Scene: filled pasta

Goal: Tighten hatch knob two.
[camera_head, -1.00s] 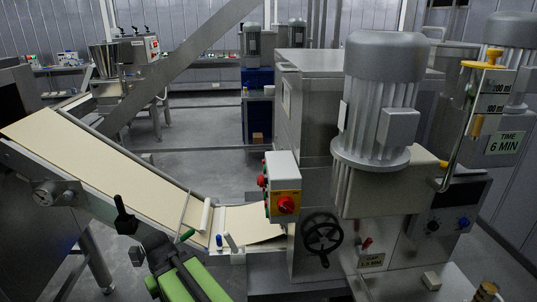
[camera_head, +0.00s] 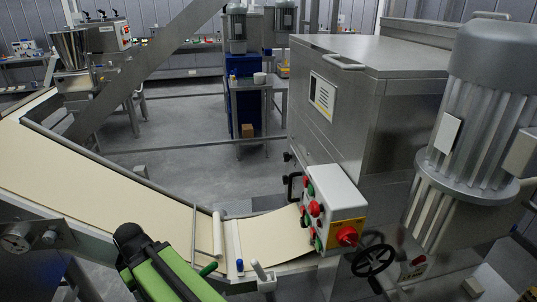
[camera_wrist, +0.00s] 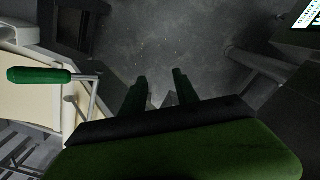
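My gripper (camera_wrist: 158,84) shows in the wrist view as two dark fingers held apart, with nothing between them, over grey floor. In the head view my green arm (camera_head: 165,278) is at the bottom, left of the machine; its fingers cannot be made out there. No knob is labelled as hatch knob two. A small dark knob (camera_head: 287,157) and a black handle (camera_head: 294,187) sit on the left edge of the steel machine housing (camera_head: 335,125). My gripper is apart from both. I cannot tell which knob the task names.
A sloping conveyor (camera_head: 110,195) carries a pale sheet into the machine. A control box with red buttons (camera_head: 335,200) and a black handwheel (camera_head: 374,260) are on the machine's front. A green-handled lever (camera_wrist: 38,75) is left of my gripper. Open floor (camera_head: 205,170) lies behind the conveyor.

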